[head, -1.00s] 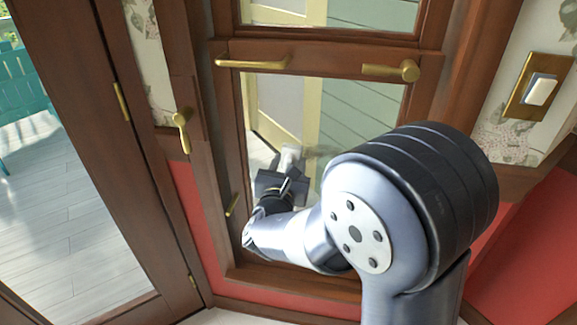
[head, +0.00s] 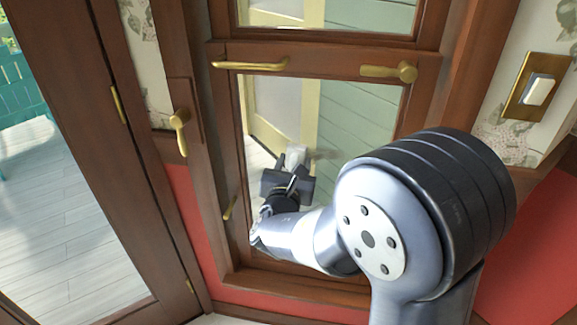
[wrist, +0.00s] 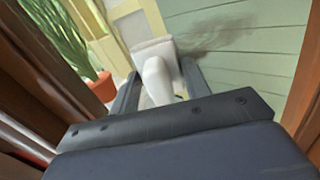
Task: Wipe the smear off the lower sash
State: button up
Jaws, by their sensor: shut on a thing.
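The lower sash (head: 360,105) is a brown-framed pane below a rail with brass fittings. A dark brownish smear (wrist: 208,32) lies on its glass, at upper right of centre in the wrist view. In the head view a small part of the smear (head: 326,154) shows right of my gripper. My gripper (head: 291,172) is in front of the pane's lower left part, shut on a white tool (wrist: 157,72) with a wide head. The tool's head is at the smear's left end; whether it touches the glass I cannot tell. My arm hides the pane's lower right.
A brass bar handle (head: 250,65) and a brass latch (head: 390,71) stick out from the rail above the pane. A brown-framed glass door (head: 75,215) with a brass lever (head: 180,120) is at left. A light switch (head: 538,90) is on the right wall.

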aim_at(339, 160)
jog(key=shift+s+d+b, duration=0.15)
jog(key=shift+d+b, duration=0.25)
jog(key=shift+d, duration=0.55)
jog(key=shift+s+d+b, duration=0.2)
jog(key=shift+d+b, duration=0.25)
jog(key=shift+d, duration=0.45)
jog(key=shift+s+d+b, duration=0.15)
jog(key=shift+d+b, duration=0.25)
jog(key=shift+d, duration=0.55)
jog(key=shift+s+d+f+b, duration=0.1)
jog(key=shift+s+d+b, duration=0.15)
jog(key=shift+d+b, duration=0.65)
jog(key=shift+s+d+b, duration=0.2)
jog(key=shift+d+b, duration=0.3)
jog(key=shift+d, duration=0.8)
jog(key=shift+s+d+b, duration=0.2)
jog(key=shift+d+b, duration=0.6)
jog(key=shift+d, duration=0.2)
